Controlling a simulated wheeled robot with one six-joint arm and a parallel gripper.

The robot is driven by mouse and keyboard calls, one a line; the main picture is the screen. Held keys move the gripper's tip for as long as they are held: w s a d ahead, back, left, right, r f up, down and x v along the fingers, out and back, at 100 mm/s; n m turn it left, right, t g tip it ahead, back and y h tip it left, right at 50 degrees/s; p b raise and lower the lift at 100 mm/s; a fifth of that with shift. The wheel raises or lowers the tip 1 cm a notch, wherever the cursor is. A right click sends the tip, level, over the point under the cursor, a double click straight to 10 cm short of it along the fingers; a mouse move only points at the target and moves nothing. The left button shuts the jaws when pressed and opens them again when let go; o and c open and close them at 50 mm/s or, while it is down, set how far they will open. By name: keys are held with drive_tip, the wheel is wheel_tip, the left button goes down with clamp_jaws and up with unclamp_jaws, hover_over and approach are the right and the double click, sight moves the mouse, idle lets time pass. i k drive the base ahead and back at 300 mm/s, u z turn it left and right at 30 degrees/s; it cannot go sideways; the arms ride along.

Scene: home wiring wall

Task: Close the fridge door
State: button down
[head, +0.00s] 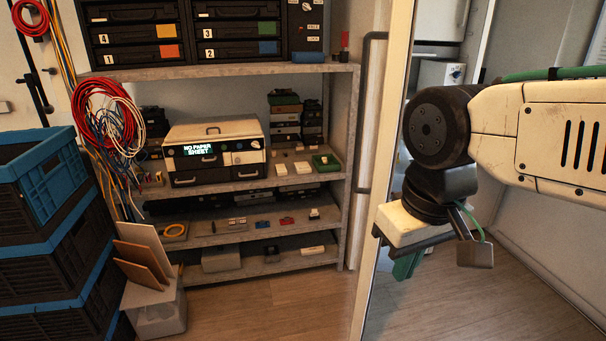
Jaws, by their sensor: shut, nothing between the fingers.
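The fridge door (376,150) appears as a tall pale panel right of the shelving, seen nearly edge-on. It stands open, with a long dark bar handle (364,115) on its left face. To its right, a light space with a white box (440,74) shows; I cannot tell if this is the fridge interior. My gripper (407,265) hangs from the arm just right of the door's edge, pointing down. Its green fingers look closed and empty. The wrist hides part of the space behind, and I cannot tell whether the gripper touches the door.
A metal shelf unit (240,70) with drawers and a labelled device (214,150) stands left of the door. Stacked blue-rimmed crates (45,180) and a coiled red cable (105,105) are at far left. Wooden floor (290,310) is clear in front of the shelves.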

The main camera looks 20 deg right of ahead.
sight(395, 35)
drive_tip(key=u, duration=0.65)
drive_tip(key=i, duration=1.05)
drive_tip(key=z, duration=1.9)
drive_tip(key=k, duration=1.3)
drive_tip(key=u, duration=0.75)
drive_tip(key=i, duration=1.2)
drive_tip(key=z, duration=0.45)
